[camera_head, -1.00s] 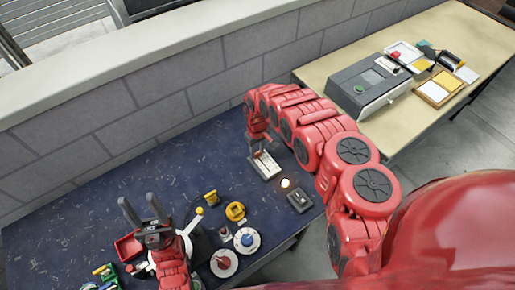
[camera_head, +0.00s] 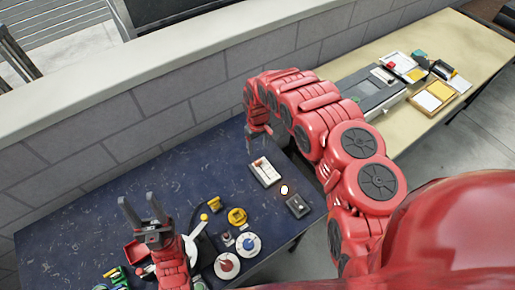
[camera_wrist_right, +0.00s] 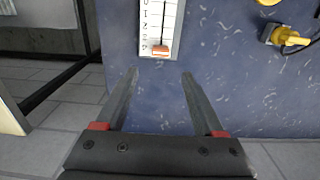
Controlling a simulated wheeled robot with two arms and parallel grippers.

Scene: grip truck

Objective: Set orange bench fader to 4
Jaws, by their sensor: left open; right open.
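The bench fader is a white scale panel (camera_head: 265,171) lying on the dark blue bench. In the right wrist view its orange slider knob (camera_wrist_right: 160,50) sits at the near end of the slot, beside the lowest visible marks of the printed scale (camera_wrist_right: 146,25). The digits there are small and hard to read. My right gripper (camera_wrist_right: 159,74) is open and empty, its fingertips just short of the knob in that picture and not touching it. In the head view my right gripper (camera_head: 256,146) is behind the panel. My left gripper (camera_head: 138,200) is open, pointing up at the bench's left part.
On the blue bench (camera_head: 100,215) are a dark switch box (camera_head: 298,206), a red dial (camera_head: 227,265), a blue dial (camera_head: 248,244), yellow parts (camera_head: 237,216) and a red tray (camera_head: 137,253). A grey wall (camera_head: 130,130) stands behind. A beige table (camera_head: 420,125) is at right.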

